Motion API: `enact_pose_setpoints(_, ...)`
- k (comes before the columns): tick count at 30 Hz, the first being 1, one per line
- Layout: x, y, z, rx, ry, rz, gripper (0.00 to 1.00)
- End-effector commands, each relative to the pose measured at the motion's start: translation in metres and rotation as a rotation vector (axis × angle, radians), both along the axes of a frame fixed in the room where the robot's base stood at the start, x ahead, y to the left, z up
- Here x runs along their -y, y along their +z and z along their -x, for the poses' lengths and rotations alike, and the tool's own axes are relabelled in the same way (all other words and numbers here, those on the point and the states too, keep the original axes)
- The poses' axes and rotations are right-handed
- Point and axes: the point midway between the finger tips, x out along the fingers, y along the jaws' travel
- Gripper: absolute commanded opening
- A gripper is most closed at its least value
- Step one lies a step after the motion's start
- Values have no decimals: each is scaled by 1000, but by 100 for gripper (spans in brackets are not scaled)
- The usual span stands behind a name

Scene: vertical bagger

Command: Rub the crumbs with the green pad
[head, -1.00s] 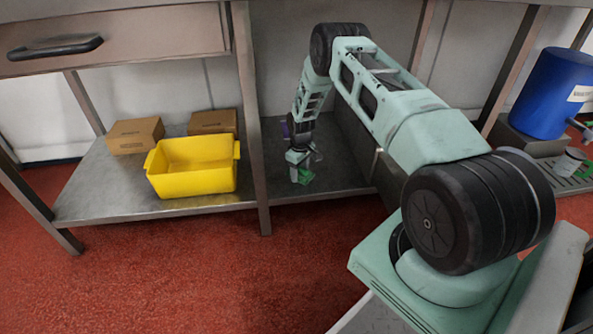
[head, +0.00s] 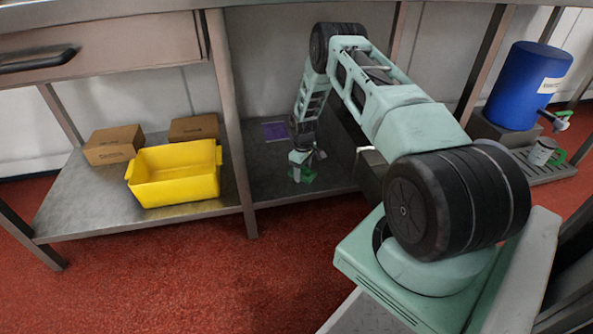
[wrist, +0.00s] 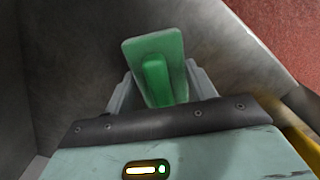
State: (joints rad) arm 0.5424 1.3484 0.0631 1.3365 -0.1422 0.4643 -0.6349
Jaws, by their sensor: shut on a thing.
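The green pad (wrist: 142,47) is a flat plate with a raised green grip. My gripper (wrist: 160,88) is shut on that grip, with a grey finger on each side. In the head view the pad (head: 308,176) shows small and green at the end of my gripper (head: 301,168), low over the lower shelf, right of the middle post. I cannot tell whether the pad touches the shelf. I cannot make out any crumbs in either view.
A purple square (head: 277,131) lies behind my gripper on the shelf (head: 262,185). A yellow tub (head: 180,191) and two cardboard boxes (head: 114,145) stand left of the post (head: 232,130). A blue drum (head: 529,88) and a cup (head: 541,152) stand far right.

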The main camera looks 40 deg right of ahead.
Motion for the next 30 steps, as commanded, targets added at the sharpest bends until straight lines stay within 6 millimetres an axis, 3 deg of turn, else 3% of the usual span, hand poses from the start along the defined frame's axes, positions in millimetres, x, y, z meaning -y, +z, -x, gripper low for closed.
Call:
enact_pose_setpoints(19,33,-2,19,3,0,0,37)
enact_pose_setpoints(30,35,-1,21,1,1,1,37)
